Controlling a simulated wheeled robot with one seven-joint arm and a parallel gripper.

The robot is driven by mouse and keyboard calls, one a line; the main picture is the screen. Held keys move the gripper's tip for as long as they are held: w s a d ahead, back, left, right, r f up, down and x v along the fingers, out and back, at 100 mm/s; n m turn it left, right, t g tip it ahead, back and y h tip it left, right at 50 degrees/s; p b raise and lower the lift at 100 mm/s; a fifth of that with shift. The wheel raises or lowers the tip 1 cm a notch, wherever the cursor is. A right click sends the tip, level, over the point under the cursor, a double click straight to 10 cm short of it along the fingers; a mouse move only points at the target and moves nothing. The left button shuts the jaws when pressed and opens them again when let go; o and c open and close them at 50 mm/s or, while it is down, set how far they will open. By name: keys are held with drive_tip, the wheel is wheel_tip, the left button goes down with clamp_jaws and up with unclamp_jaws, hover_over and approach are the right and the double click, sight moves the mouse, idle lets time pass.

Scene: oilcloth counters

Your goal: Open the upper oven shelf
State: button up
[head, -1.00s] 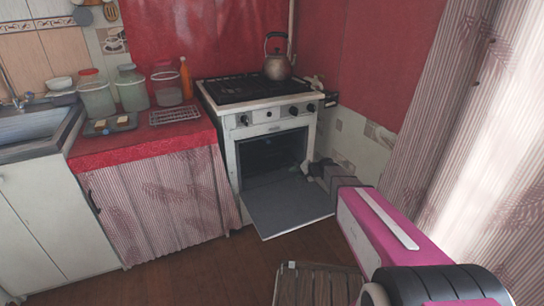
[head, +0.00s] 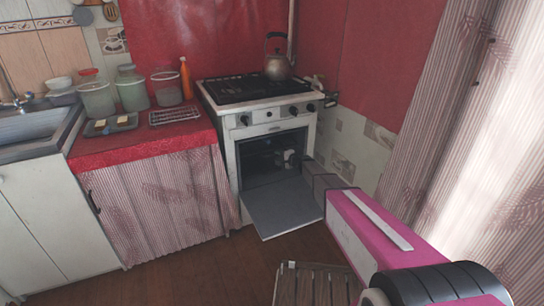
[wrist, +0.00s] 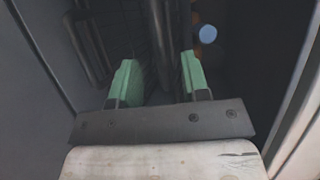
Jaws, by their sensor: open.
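The oven (head: 233,160) has its door (head: 280,205) hanging open and down. My gripper (head: 290,157) reaches into the dark oven cavity near its right side. In the wrist view, my gripper's two green fingertips (wrist: 158,78) are open and apart. A dark bar (wrist: 160,35) shows between them. Thin dark rack wires (wrist: 128,38) show faintly beyond the left fingertip, and thicker dark bars (wrist: 88,45) lie further left. I see no grip on any of them. The interior is too dark to tell the upper shelf's edges or whether a fingertip touches it.
A kettle (head: 278,66) stands on the stovetop (head: 250,88). The red counter (head: 140,148) at left holds jars, an orange bottle (head: 185,78) and a wire rack (head: 173,115). A slatted wooden stool (head: 315,284) stands in front. A curtain (head: 440,110) hangs at right.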

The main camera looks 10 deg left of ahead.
drive_tip(key=x, duration=0.5)
drive_tip(key=shift+w+a+f, duration=0.1)
clamp_jaws()
drive_tip(key=s+d, duration=0.7)
drive_tip(key=s, duration=0.4)
drive_tip(key=s+d, duration=0.7)
drive_tip(key=s, duration=0.5)
drive_tip(key=shift+d, duration=0.3)
unclamp_jaws()
